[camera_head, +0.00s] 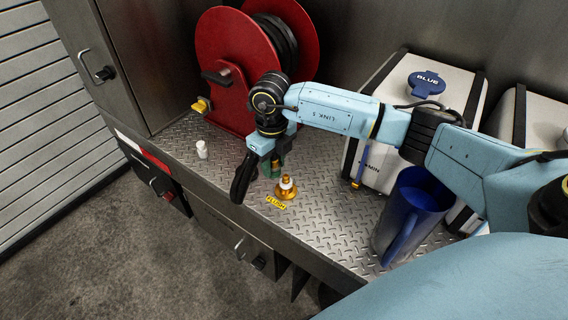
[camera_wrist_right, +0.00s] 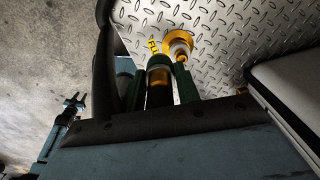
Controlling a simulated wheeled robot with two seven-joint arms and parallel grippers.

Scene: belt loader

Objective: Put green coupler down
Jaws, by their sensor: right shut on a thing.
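My right gripper (camera_head: 268,168) hangs over the front part of the tread-plate deck (camera_head: 330,215). It is shut on the green coupler, which is mostly hidden by the fingers in the head view. In the right wrist view, the coupler (camera_wrist_right: 159,78) shows as a dark cylinder with a gold band between the fingers. A brass fitting with a white ring (camera_head: 286,188) stands on the deck just right of the gripper, and also shows beyond the fingertips in the right wrist view (camera_wrist_right: 179,47). I cannot tell whether the coupler touches the deck. My left gripper is out of view.
A yellow FLUSH label (camera_head: 276,203) lies by the brass fitting. A red hose reel (camera_head: 225,70) stands behind, with a small white bottle (camera_head: 202,150) at left. A blue jug (camera_head: 412,215) and a white tank with a blue cap (camera_head: 427,84) stand at right.

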